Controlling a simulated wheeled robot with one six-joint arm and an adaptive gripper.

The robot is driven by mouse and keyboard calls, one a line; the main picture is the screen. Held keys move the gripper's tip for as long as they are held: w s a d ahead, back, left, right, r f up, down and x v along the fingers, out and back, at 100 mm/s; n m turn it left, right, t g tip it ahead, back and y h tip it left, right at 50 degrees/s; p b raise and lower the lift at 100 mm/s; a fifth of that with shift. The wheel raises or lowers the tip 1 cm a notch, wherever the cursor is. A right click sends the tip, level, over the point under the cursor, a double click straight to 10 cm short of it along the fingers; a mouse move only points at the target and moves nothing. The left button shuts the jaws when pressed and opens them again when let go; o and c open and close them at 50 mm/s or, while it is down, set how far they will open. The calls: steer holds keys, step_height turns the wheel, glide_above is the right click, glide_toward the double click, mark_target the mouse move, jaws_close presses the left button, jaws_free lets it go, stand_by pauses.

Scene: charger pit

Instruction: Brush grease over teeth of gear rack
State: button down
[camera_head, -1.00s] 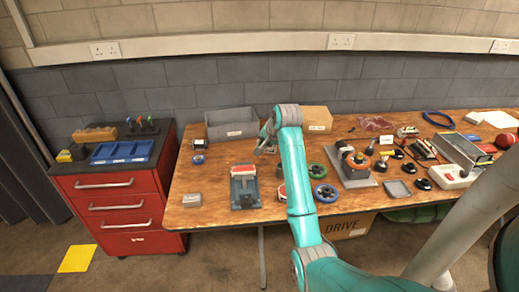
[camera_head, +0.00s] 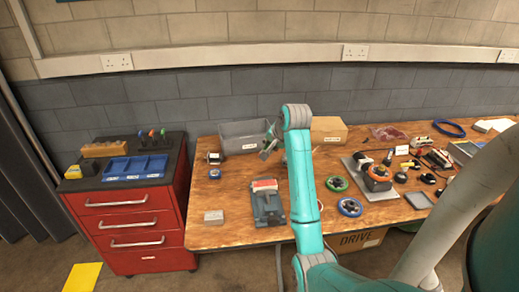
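A grey-green vise-like fixture (camera_head: 268,206) stands on the wooden bench left of my arm. A red and pale piece (camera_head: 264,184) sits at its top; I cannot tell if this is the gear rack, and no teeth can be made out. My gripper (camera_head: 268,147) is small in the view, above the back of the bench by the grey bin. It is apart from the fixture in the picture, and its fingers are too small to read. I cannot make out a brush or a grease pot with certainty.
The grey bin (camera_head: 243,137) and a cardboard box (camera_head: 328,129) stand at the back. A red drawer cabinet (camera_head: 131,216) adjoins the bench. Bare wood surrounds the grey block.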

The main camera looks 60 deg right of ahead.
steer(key=shift+a+f, duration=0.1)
steer(key=shift+w+f, duration=0.1)
steer(key=shift+f, duration=0.15)
steer(key=shift+a+f, duration=0.1)
steer(key=shift+f, duration=1.95)
steer(key=shift+w, duration=0.1)
